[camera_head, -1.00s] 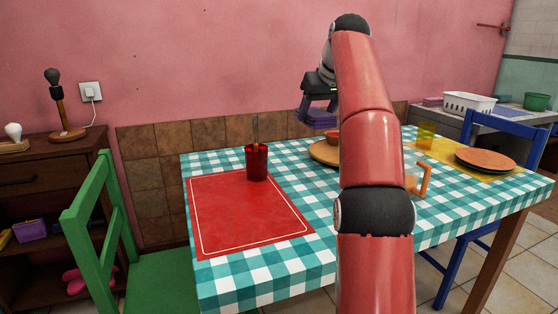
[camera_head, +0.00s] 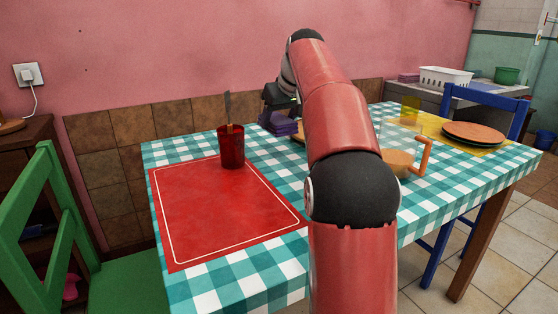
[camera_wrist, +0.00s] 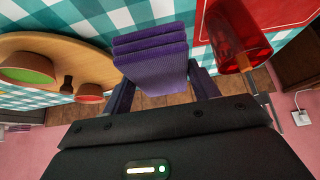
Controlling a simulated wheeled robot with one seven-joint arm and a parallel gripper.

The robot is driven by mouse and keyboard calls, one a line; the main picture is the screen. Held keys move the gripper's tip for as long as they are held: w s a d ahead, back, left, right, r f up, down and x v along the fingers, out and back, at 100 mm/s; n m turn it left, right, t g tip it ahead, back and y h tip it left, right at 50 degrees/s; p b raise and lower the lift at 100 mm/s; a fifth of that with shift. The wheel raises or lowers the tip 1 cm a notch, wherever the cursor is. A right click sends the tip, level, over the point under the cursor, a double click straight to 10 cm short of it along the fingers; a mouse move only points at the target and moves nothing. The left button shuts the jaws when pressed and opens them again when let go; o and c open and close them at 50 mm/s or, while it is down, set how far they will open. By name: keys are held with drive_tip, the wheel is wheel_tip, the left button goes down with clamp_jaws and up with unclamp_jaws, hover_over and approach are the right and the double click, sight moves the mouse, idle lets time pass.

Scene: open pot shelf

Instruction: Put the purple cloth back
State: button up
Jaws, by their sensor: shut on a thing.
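The purple cloth (camera_head: 280,124) is a folded, layered bundle held by my gripper (camera_head: 279,104) low over the far side of the table, right of the red cup (camera_head: 231,148). In the wrist view the cloth (camera_wrist: 152,58) sits between the two fingers of my gripper (camera_wrist: 162,86), which is shut on it. I cannot tell whether the cloth touches the tabletop. My arm hides part of the table behind it.
The red cup (camera_wrist: 238,48) with a utensil stands close beside the cloth. A round wooden board (camera_wrist: 52,52) with small bowls lies on the other side. A red placemat (camera_head: 220,210) covers the table's left. Another purple stack (camera_head: 408,77) is on the back counter by a white basket (camera_head: 446,77).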

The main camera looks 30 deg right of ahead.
sight(288, 131)
wheel_tip(288, 131, down, 9)
drive_tip(key=shift+r+b, duration=0.1)
drive_tip(key=shift+b, duration=0.95)
drive_tip(key=shift+f, duration=0.2)
drive_tip(key=o, duration=0.9)
drive_tip(key=shift+o, duration=0.2)
drive_tip(key=shift+s+r, duration=0.1)
drive_tip(key=shift+r, duration=0.35)
drive_tip(key=p+v, duration=0.1)
drive_tip(key=v, duration=1)
drive_tip(key=shift+s+r+p, duration=0.1)
drive_tip(key=shift+r+p, duration=0.05)
drive_tip(key=shift+p, duration=0.2)
drive_tip(key=shift+s, duration=0.1)
